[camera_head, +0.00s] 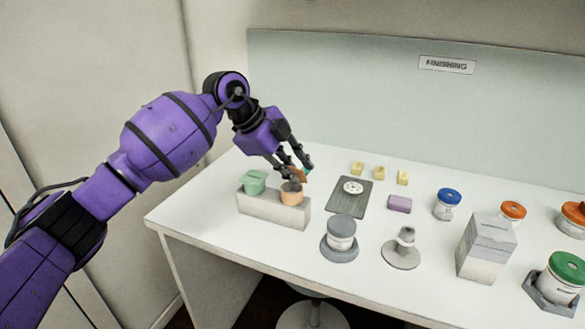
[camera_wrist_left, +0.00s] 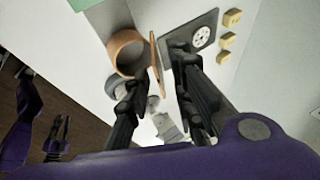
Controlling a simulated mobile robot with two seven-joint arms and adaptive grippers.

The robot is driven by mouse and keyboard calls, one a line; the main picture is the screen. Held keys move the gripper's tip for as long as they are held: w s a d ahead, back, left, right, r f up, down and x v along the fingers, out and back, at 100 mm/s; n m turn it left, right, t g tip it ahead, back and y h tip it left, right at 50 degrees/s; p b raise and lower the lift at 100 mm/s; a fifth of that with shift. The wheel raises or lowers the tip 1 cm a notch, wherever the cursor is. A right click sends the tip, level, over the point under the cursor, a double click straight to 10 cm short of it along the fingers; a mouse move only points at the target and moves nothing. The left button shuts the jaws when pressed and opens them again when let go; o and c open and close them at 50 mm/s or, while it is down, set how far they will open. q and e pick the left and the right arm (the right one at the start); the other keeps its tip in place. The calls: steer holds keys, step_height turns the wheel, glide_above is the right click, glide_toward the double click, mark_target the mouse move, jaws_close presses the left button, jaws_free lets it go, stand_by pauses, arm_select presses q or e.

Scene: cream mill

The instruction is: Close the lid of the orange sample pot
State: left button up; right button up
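The orange sample pot (camera_head: 291,195) stands in the right-hand place of a pale block (camera_head: 262,207), its mouth open. Its orange lid (camera_head: 299,174) stands raised on edge at the pot's rim; the left wrist view shows the lid (camera_wrist_left: 154,60) edge-on beside the round pot (camera_wrist_left: 113,48). My left gripper (camera_head: 297,174) is open just above and behind the pot. In the left wrist view its fingers (camera_wrist_left: 155,80) are apart, with the lid showing between them; contact cannot be told. A small dark gripper, seemingly my right one (camera_wrist_left: 58,133), shows low in that view.
A green pot (camera_head: 255,183) shares the block, close left of the orange one. A dark board with a white disc (camera_head: 353,187), a grey-lidded jar (camera_head: 341,232) and a purple block (camera_head: 400,204) stand to the right. The table's front edge (camera_head: 235,255) is near.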

arm_select(q)
jaws_close()
arm_select(e)
steer(key=shift+w+r, duration=0.1)
arm_select(q)
steer(key=shift+s+a+f+m+t+h+p, duration=0.2)
steer(key=shift+s+m+t+h+p, duration=0.25)
steer(key=shift+t+p, duration=0.45)
steer(key=shift+s+f+t+h, duration=0.35)
steer(key=shift+s+f+t, duration=0.15)
steer(key=shift+t, duration=0.5)
steer(key=shift+s+a+f+m+t+h+p, duration=0.2)
steer(key=shift+f+m+t+h+p, duration=0.25)
steer(key=shift+t, duration=0.65)
arm_select(e)
steer(key=shift+w+d+r, duration=0.1)
steer(key=shift+w+r, duration=0.1)
steer(key=shift+r, duration=1.05)
steer(key=shift+w, duration=0.2)
